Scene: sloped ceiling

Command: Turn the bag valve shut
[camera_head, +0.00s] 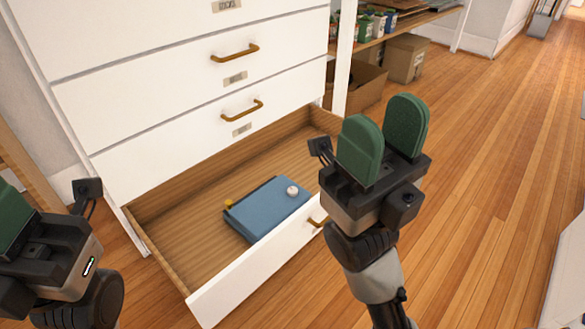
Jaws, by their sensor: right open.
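A flat blue bag (266,211) lies in the open bottom drawer (175,228). A round white valve (292,190) sits on the bag's top face near its right end. A small yellow piece (229,203) shows at the bag's left edge. I cannot tell the valve's turn position. My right gripper (384,130) is open and empty, with green finger pads, to the right of the bag and apart from it. My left gripper (14,215) is at the left edge, partly cut off, well away from the bag. Only one of its green pads shows.
White drawers (180,85) with brown handles are closed above the open one. The open drawer's white front (255,275) stands between the bag and the floor in front. Cardboard boxes (404,58) and a shelf are behind right. Wooden floor (490,150) at the right is clear.

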